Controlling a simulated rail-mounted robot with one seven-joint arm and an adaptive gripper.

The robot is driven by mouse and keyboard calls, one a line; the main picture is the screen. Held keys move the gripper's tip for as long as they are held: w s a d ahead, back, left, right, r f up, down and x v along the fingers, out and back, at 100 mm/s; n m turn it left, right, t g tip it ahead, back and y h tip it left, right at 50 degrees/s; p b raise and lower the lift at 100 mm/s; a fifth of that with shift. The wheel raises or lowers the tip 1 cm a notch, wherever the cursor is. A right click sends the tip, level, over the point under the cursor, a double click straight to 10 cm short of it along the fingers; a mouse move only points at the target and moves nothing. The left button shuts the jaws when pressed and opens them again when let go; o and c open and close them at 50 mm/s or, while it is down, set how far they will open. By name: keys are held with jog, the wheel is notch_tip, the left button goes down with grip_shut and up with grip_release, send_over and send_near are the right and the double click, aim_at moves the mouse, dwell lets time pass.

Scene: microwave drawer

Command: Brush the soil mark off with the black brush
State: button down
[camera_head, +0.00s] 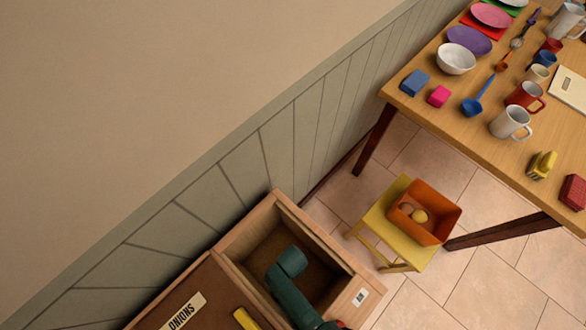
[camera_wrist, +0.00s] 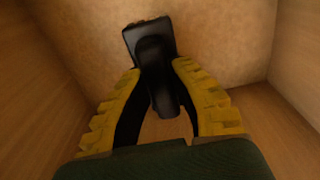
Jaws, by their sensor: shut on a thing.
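In the wrist view, my gripper (camera_wrist: 158,70) has its yellow ridged fingers shut on the black brush (camera_wrist: 150,40). The brush's wider end points away from me, against or close to a mottled tan-brown surface (camera_wrist: 225,35); I cannot tell whether they touch. Pale wooden walls (camera_wrist: 35,75) stand on both sides. In the head view, my green arm reaches into an open wooden compartment (camera_head: 240,240) with a brown inside; my fingers and the brush cannot be made out there. I cannot make out a distinct soil mark in either view.
Beside the opening is a brown panel labelled ONIONS (camera_head: 182,311), with a yellow piece (camera_head: 245,319) near it. A yellow stool (camera_head: 377,224) holds an orange bin (camera_head: 444,197). A table (camera_head: 440,110) with dishes and mugs stands upper right. Compartment walls closely surround my gripper.

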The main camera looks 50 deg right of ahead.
jog(key=shift+r+p, duration=0.6)
jog(key=shift+r, duration=0.5)
jog(key=shift+r, duration=0.15)
notch_tip(320, 180, up, 3)
jog(key=p, duration=0.3)
